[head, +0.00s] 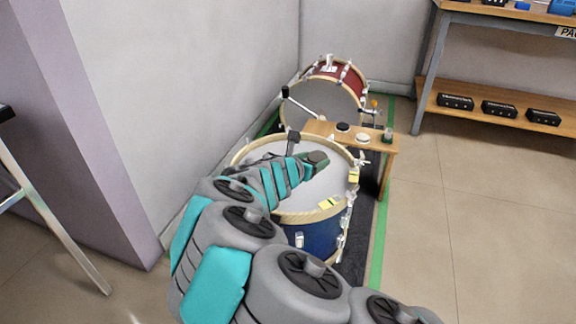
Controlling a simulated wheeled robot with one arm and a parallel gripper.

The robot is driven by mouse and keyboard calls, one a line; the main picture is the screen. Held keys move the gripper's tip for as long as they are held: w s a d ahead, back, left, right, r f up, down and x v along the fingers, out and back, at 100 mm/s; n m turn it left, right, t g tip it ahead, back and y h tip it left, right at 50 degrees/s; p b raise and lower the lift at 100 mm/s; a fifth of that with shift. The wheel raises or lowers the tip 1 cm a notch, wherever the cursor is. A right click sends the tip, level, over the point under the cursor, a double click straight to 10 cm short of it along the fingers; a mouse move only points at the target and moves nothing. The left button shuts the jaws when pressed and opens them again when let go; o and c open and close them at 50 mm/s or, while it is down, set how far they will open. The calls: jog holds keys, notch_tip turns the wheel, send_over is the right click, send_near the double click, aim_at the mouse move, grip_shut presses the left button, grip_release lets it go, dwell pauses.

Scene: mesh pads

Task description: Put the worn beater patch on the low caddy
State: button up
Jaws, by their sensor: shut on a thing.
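My gripper (318,158) is over the pale head of the blue drum (312,237), near its far side. It is shut on what I take to be the worn beater patch. The patch cannot be made out clearly, as the gripper hides it. I cannot tell whether it touches the drum head. A low wooden stand, which looks like the low caddy (376,144), is just beyond and right of the drum. A black disc (343,127), a pale disc (362,138) and a small dark cup (387,135) are on its top.
A red drum (322,90) stands behind the caddy. A wall rises close on the left. A shelf (480,108) with black boxes is at the right. The tiled floor (470,220) between is clear.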

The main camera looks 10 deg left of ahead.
jog(key=d+r, duration=0.3)
jog(key=d, duration=0.9)
jog(key=w+d+r, duration=0.1)
jog(key=d+r, duration=0.2)
jog(key=d, duration=1)
jog(key=shift+w+r, duration=0.3)
jog(key=shift+r, duration=0.1)
jog(key=shift+a+f, duration=0.1)
jog(key=shift+a, duration=0.05)
